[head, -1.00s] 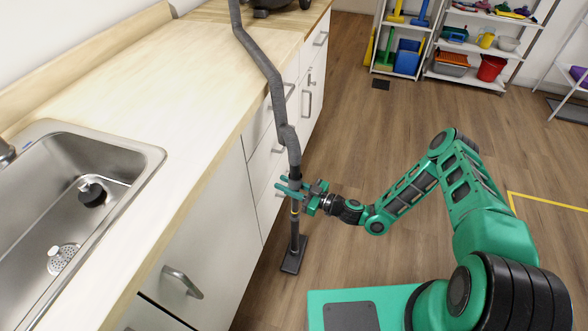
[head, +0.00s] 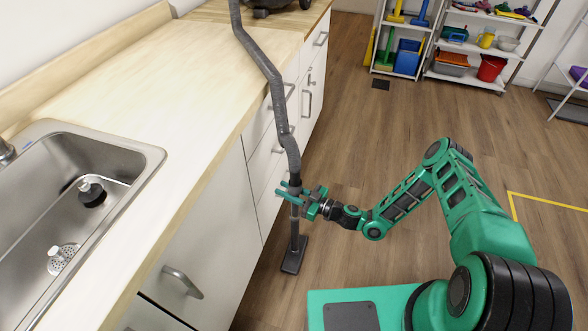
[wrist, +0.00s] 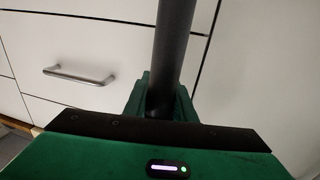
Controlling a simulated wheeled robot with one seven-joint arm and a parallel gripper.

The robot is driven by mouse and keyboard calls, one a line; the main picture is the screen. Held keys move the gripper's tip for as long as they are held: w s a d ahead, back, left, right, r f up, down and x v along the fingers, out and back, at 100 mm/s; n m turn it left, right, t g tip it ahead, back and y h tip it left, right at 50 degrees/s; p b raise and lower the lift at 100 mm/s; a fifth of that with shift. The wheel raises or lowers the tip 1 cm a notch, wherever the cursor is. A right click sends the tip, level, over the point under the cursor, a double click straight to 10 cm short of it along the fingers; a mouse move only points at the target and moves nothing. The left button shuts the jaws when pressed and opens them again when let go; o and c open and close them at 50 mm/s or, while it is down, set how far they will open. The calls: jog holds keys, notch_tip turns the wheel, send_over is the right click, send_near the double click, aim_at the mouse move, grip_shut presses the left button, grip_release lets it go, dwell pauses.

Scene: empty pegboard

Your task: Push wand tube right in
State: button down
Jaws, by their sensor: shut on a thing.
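The upper wand tube (head: 294,178) is dark and stands nearly upright beside the cabinet fronts. A grey hose (head: 272,75) runs into its top. My gripper (head: 289,192) is shut on the upper tube from the right. Below my gripper, the lower tube (head: 295,226) goes down to a flat dark floor head (head: 292,258) on the floor. The fingers hide the place where the two tubes meet, and no yellow band shows there. In the wrist view, the dark tube (wrist: 175,45) rises from between the green fingers.
A white cabinet with a bar handle (head: 183,282) stands close on the left, under a wooden counter (head: 170,80) with a steel sink (head: 130,160). A dark vacuum body (head: 275,8) sits at the counter's far end. Wood floor (head: 390,140) is free to the right.

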notch_tip(320, 180, down, 10)
jog(key=shift+r, duration=0.2)
jog(key=c, duration=0.6)
grip_release()
jog(key=shift+o, duration=0.2)
dwell(1.4)
